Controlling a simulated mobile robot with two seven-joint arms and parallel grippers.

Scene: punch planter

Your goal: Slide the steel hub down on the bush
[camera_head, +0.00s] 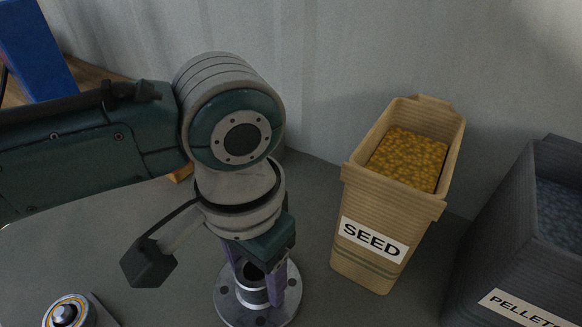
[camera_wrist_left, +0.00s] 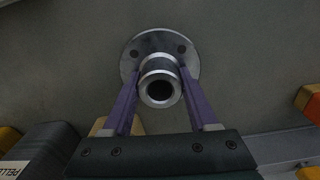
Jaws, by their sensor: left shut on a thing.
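The steel hub (camera_head: 233,309), a round flange with bolt holes and a raised collar, is low in the middle of the head view. In the left wrist view the hub (camera_wrist_left: 143,45) shows its flange and the dark bore of its collar. My left gripper (camera_head: 265,287) points down with its purple fingers on either side of the collar, shut on it. A round steel part with an orange ring (camera_head: 67,312) is at the lower left, cut off by the frame; it may be the bush, but I cannot tell. My right gripper is out of view.
A tan SEED bin (camera_head: 379,275) stands right of the hub, and a dark PELLETS bin (camera_head: 480,270) is at the far right. A grey wall is behind. Grey surface (camera_head: 150,230) lies clear between the hub and the orange-ringed part.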

